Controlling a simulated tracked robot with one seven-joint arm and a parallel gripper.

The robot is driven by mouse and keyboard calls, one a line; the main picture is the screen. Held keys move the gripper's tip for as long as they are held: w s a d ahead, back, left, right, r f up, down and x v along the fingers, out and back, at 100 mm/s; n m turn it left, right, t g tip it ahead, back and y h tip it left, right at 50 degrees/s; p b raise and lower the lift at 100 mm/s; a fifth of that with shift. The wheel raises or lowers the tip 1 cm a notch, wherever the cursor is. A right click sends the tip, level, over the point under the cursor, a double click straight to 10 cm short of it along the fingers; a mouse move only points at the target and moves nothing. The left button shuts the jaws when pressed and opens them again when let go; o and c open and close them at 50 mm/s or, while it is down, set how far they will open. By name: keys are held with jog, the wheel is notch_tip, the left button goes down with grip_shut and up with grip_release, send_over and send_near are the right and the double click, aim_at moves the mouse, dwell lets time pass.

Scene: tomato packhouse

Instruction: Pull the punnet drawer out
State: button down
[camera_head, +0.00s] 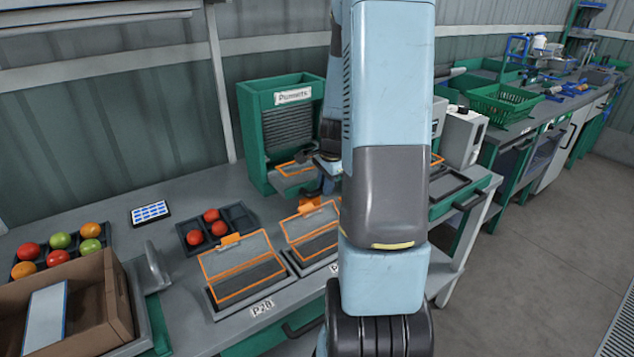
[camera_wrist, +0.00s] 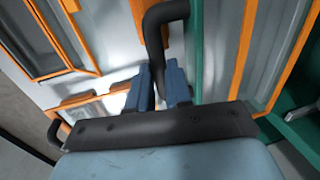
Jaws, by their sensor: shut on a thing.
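The green punnet cabinet (camera_head: 247,135), labelled "Punnets", stands on the bench against the wall. Low at its front is the punnet drawer, with a clear orange-rimmed punnet (camera_head: 295,168) in it; the arm hides its right part. In the wrist view, the orange-rimmed punnet (camera_wrist: 268,60) lies right of the drawer's dark bent handle (camera_wrist: 154,40). My gripper (camera_wrist: 160,80) is shut on this handle, its blue fingers on either side. In the head view the gripper is mostly hidden by my arm.
Two open clear punnets (camera_head: 240,272) (camera_head: 312,232) with orange rims sit in trays in front of the cabinet. A dark tray (camera_head: 240,218) with red tomatoes, a phone-like tablet (camera_head: 150,213) and a cardboard box (camera_head: 115,300) are at left. A white machine (camera_head: 463,138) stands at right.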

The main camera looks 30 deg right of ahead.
jog(key=shift+d, duration=0.3)
jog(key=c, duration=1.4)
grip_release()
jog(key=o, duration=0.3)
jog(key=shift+a, duration=0.15)
jog(key=shift+o, duration=0.2)
jog(key=shift+r, duration=0.15)
notch_tip(320, 180, up, 13)
jog(key=s, duration=0.2)
jog(key=shift+s+r, duration=0.15)
jog(key=shift+s, duration=0.1)
